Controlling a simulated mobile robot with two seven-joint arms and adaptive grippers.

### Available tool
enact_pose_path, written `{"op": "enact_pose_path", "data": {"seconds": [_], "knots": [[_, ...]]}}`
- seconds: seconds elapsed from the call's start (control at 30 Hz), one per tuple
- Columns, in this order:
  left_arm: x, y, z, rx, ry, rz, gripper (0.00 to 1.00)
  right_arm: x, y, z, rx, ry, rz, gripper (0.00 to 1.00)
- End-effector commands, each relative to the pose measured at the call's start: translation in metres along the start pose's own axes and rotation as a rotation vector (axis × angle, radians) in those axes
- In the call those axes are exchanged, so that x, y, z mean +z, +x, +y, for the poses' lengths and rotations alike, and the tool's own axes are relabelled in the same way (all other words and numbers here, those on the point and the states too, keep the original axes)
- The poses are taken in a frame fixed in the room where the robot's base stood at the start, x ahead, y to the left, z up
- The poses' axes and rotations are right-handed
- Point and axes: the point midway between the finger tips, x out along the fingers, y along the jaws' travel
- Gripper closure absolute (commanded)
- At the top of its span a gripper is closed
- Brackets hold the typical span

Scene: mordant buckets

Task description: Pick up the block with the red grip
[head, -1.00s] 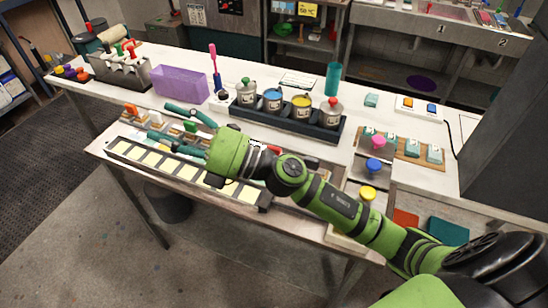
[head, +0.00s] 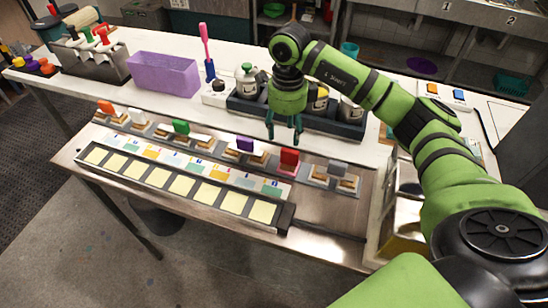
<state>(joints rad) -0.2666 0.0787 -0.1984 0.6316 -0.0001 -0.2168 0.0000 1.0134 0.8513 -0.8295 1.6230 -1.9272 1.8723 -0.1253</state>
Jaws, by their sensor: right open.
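The block with the red grip (head: 289,158) sits in the row of stamp-like blocks, between the purple-grip block (head: 245,144) and the grey-grip block (head: 338,168). My right gripper (head: 284,138) points down with its teal fingers apart and empty. In the head view its fingertips are just above and behind the red grip, apart from it as far as I can tell; the exact height is hard to judge. My left gripper is not in view.
Blocks with green (head: 181,127), white (head: 138,115) and orange (head: 105,107) grips stand further left. A long tray with pale yellow pads (head: 240,217) lies in front. Behind are a purple bin (head: 165,75) and a dark rack (head: 340,127) of canisters, partly hidden by my arm.

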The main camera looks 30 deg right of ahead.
Motion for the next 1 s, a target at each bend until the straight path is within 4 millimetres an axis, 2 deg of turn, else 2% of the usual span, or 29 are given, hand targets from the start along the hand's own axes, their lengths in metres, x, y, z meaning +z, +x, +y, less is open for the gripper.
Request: {"op": "enact_pose_path", "data": {"seconds": [0.03,0.13,0.3,0.43,0.53,0.6,0.73,0.93,0.97,1.0], "knots": [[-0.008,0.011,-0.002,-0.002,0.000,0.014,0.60,-0.001,0.009,-0.001,-0.002,0.002,0.001,0.44],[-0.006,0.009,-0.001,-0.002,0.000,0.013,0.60,-0.002,0.013,-0.001,-0.001,0.002,0.004,0.44],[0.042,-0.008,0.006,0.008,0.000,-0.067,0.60,-0.002,0.026,0.000,0.002,0.002,0.005,0.44],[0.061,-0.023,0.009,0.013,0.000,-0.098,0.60,-0.005,0.040,0.002,0.003,0.002,0.007,0.44],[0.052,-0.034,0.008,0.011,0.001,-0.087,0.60,-0.006,0.055,0.004,0.004,0.000,0.006,0.44],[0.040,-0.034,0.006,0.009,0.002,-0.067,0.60,-0.005,0.067,0.003,0.003,0.001,0.003,0.44],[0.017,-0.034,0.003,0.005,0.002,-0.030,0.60,-0.005,0.078,0.002,0.000,0.001,0.002,0.44],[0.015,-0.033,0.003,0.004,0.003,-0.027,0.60,-0.005,0.080,0.002,-0.001,0.000,0.001,0.44],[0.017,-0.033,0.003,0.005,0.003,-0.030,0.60,-0.005,0.080,0.002,-0.001,0.000,0.001,0.48],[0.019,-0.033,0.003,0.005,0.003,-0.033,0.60,-0.005,0.080,0.002,-0.001,0.000,0.001,0.64]]}}
